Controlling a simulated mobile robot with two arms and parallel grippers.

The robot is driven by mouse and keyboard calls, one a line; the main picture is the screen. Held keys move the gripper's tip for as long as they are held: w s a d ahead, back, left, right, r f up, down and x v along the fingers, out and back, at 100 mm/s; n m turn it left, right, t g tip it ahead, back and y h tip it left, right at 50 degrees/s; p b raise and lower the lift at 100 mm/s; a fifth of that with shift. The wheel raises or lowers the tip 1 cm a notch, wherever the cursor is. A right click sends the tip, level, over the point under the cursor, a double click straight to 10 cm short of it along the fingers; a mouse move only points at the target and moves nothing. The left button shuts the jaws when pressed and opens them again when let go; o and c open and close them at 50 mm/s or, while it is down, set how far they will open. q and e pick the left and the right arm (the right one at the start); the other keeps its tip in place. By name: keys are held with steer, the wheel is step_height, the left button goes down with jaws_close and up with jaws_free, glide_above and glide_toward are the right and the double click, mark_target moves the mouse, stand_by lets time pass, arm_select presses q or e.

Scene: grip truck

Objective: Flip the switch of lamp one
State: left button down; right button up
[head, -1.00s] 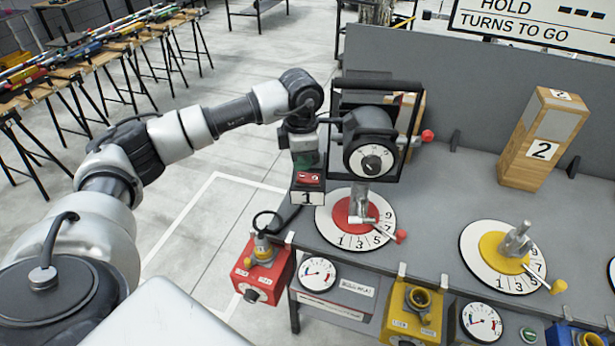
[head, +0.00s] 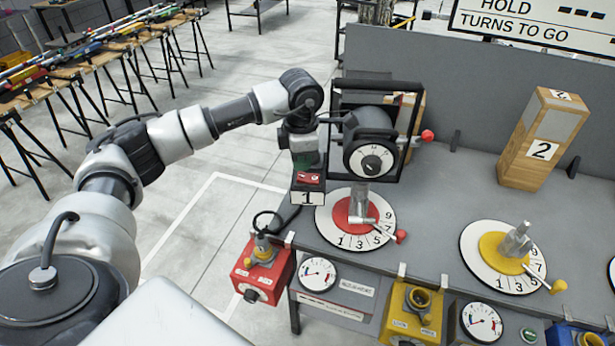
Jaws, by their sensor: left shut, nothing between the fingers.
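A small dark box marked 1 (head: 308,197) with a red switch (head: 309,178) on top stands at the left edge of the grey bench. My left gripper (head: 309,161) points down just behind and above this switch, close to it. It is shut and empty; its fingertips are hard to make out, and I cannot tell whether they touch the switch. To the right stands a black-framed unit with a round dial (head: 370,158), which may be lamp one. My right gripper is out of view.
A red-centred number dial with a crank (head: 357,213) lies right of the switch box. A red box (head: 262,272) hangs on the bench front. A wooden block marked 2 (head: 542,140) stands at the right. Open floor lies left of the bench.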

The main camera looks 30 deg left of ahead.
mark_target(302, 176)
arm_select(q)
steer(key=shift+s+f+b, duration=0.1)
steer(key=shift+f+b, duration=0.75)
steer(key=shift+f, duration=0.25)
stand_by(0.7)
steer(key=shift+r+p, duration=0.75)
steer(key=shift+r, duration=0.4)
steer(key=shift+r+p, duration=1.4)
steer(key=shift+r, duration=1.05)
steer(key=shift+f, duration=0.1)
